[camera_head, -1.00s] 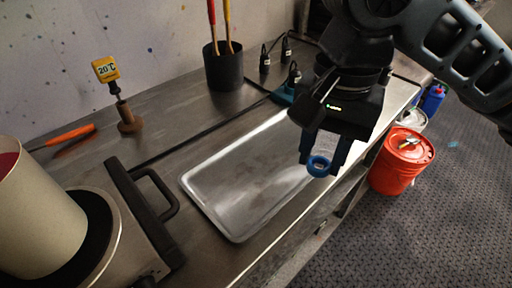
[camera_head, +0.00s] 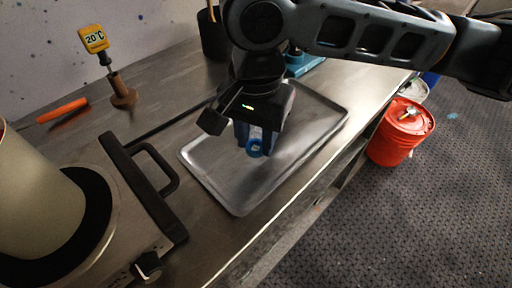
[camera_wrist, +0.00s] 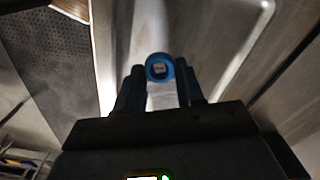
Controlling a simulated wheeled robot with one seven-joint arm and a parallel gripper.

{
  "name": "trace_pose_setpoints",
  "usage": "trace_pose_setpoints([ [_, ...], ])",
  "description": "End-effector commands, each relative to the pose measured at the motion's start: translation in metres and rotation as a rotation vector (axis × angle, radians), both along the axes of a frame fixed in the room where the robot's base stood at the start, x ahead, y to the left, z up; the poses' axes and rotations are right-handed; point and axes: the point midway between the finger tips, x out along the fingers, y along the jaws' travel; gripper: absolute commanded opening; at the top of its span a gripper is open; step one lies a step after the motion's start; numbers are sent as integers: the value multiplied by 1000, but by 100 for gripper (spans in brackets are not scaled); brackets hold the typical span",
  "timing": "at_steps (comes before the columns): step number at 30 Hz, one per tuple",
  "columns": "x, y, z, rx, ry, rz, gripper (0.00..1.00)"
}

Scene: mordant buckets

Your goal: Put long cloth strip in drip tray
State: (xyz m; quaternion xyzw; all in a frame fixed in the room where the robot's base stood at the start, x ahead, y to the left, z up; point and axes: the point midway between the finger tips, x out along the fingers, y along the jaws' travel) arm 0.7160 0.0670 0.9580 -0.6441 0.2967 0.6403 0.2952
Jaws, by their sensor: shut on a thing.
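The drip tray (camera_head: 218,172) is a shallow, shiny metal tray on the steel bench, and it fills much of the wrist view (camera_wrist: 215,40). My gripper (camera_head: 254,147) is above the middle of the tray, pointing down. It is shut on a small pale piece with a blue round end (camera_head: 255,150), which I take to be the long cloth strip.
A device with a dark handle (camera_head: 165,175) and a beige cylinder (camera_head: 35,215) stand left of the tray. A red bucket (camera_head: 398,140) stands on the floor right of the bench edge.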

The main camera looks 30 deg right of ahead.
Motion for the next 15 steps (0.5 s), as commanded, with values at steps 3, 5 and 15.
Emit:
trace_pose_setpoints([
  [3, 0, 0, -14, -2, 2, 0, 9],
  [5, 0, -1, -23, -3, 2, -1, 9],
  [15, 0, 0, -39, 0, 0, -1, 9],
])
